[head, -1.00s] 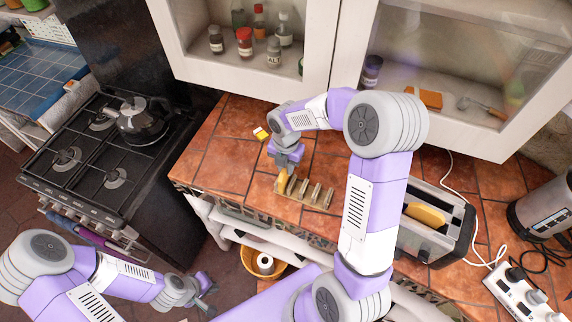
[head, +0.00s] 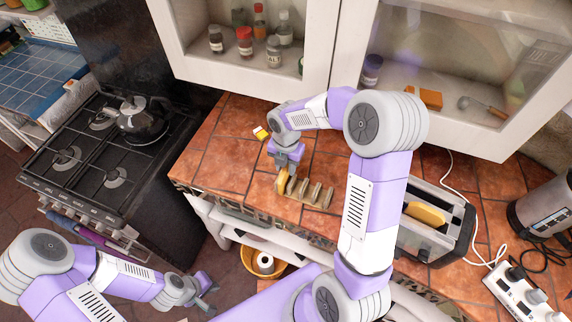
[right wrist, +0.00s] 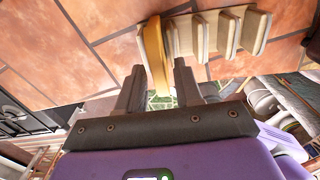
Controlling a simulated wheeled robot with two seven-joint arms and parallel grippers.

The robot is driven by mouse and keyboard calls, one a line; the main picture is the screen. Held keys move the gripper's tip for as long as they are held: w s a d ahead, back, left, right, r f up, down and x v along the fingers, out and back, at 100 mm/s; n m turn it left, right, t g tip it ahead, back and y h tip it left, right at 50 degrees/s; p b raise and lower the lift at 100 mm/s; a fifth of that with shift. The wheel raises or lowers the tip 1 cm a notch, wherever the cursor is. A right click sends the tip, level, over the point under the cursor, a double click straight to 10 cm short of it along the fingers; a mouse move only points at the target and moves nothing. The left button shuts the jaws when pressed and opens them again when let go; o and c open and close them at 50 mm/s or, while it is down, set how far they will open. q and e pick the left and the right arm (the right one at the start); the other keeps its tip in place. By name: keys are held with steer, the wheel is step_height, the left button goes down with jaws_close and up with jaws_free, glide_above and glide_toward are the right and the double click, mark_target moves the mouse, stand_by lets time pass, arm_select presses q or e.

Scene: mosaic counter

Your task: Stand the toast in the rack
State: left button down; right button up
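A golden slice of toast (head: 281,182) stands on edge, slightly tilted, at the left end of the toast rack (head: 317,199). In the right wrist view the toast (right wrist: 154,50) is close against the first pale divider of the rack (right wrist: 200,36); I cannot tell whether it sits inside a slot. My right gripper (right wrist: 159,70) is just above the toast, its fingers either side with a narrow gap, and looks open. In the head view this gripper (head: 286,168) partly hides the toast. My left gripper (head: 206,288) hangs low at left, empty, with fingers apart.
A toaster (head: 450,232) with another yellow slice (head: 425,214) in it stands to the right. A small yellow block (head: 261,133) lies behind the rack. Open cabinets hang above the counter; a stove with a kettle (head: 141,119) is left. The counter left of the rack is clear.

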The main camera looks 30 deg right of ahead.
steer(key=o, duration=0.6)
steer(key=shift+c, duration=0.2)
step_height(320, 180, up, 8)
steer(key=shift+f+p, duration=0.2)
steer(key=shift+p, duration=0.15)
